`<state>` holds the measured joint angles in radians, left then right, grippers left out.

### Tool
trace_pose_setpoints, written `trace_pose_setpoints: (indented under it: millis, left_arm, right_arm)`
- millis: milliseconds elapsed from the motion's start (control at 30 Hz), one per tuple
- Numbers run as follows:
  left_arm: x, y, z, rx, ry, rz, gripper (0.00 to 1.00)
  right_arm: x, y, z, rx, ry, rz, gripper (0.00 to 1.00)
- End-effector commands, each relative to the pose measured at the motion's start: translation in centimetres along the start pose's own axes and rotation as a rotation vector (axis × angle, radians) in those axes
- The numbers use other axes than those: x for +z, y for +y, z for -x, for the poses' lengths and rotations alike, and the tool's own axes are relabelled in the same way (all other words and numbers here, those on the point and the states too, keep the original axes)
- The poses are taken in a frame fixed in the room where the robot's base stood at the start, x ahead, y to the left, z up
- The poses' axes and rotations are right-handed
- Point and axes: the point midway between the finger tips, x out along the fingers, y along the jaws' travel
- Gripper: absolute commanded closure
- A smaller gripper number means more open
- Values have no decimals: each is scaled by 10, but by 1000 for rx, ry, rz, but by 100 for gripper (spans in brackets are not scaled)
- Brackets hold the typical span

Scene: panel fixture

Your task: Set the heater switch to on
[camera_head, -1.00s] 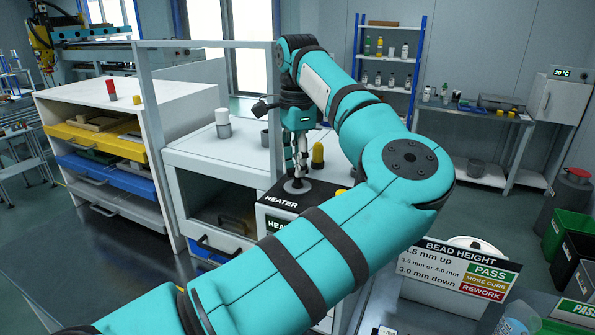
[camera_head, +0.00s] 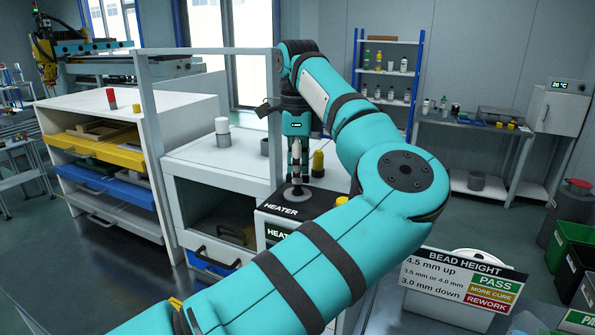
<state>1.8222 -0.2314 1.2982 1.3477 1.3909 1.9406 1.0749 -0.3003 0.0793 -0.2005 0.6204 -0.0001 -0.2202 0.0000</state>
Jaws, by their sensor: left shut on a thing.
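The heater box (camera_head: 282,209) is dark-topped, with HEATER printed in white on its top and again on its front face. The heater switch (camera_head: 297,192) is a short grey lever on a round base on top of the box. My left gripper (camera_head: 296,172) points down from above and is shut on the switch lever. The fingers hide much of the lever, so its exact setting cannot be read. My left arm crosses in front and covers the right part of the box. My right gripper is not in view.
A grey frame post (camera_head: 155,160) rises at left. A bead height sign (camera_head: 463,278) stands at lower right.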

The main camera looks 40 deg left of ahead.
Motion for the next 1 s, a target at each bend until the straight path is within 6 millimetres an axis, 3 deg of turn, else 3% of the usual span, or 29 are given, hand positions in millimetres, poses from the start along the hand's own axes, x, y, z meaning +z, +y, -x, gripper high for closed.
trace_pose_setpoints:
  millis: [267,300,467,767,1000]
  left_arm:
    - [0,0,1,-3,2,-1,100]
    - [0,0,1,-3,2,-1,84]
    - [0,0,1,-2,2,0,65]
    - [0,0,4,-2,1,0,65]
    - [0,-1,41,-4,3,-2,65]
  right_arm:
    - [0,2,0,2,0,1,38]
    - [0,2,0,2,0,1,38]
    - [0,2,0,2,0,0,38]
    - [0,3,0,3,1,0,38]
    - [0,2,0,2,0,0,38]
